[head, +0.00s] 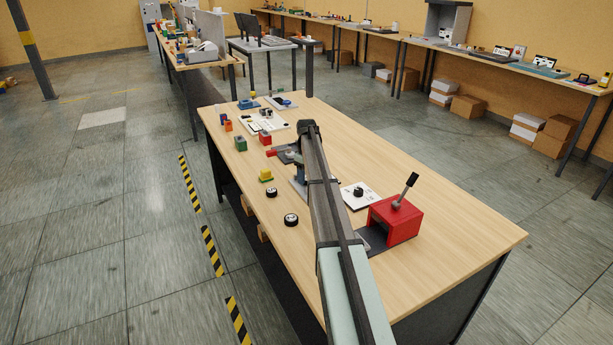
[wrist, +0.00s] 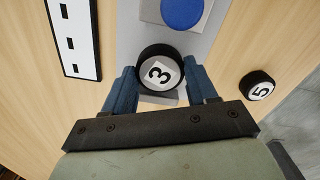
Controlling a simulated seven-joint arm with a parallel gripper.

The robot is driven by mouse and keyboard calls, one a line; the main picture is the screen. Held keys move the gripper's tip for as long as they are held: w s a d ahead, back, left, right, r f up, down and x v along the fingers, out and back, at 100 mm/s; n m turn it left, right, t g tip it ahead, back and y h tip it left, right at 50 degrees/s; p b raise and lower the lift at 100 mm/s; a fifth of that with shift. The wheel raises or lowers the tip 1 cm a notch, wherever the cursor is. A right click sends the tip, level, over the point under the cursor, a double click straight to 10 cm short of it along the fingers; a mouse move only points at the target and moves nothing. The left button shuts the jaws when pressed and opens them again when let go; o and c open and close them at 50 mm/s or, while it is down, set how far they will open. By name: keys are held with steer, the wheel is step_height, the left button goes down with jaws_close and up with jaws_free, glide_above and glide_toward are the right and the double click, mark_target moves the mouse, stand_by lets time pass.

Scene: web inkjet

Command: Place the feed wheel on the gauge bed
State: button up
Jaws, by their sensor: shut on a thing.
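My gripper (wrist: 161,80) shows in the wrist view, its two blue fingers shut on a black feed wheel (wrist: 143,58) with a white face marked 3. The wheel is over a light grey plate (wrist: 207,28), which I take for the gauge bed. A round blue disc (wrist: 182,11) lies on a grey block on this plate, just beyond the wheel. I cannot tell whether the wheel touches the plate. In the head view my own arm hides most of the gripper and the held wheel.
A black wheel marked 5 (wrist: 257,85) lies on the table at right; a white plate with black slots (wrist: 75,40) lies at left. In the head view, a red lever press (head: 395,220) and two loose wheels, one at the front (head: 291,220), stand nearby. The table's right part is clear.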

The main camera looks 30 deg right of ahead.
steer(key=shift+f, duration=0.25)
steer(key=o, duration=1.1)
step_height(320, 180, up, 12)
steer(key=shift+r, duration=0.2)
steer(key=shift+o, duration=0.5)
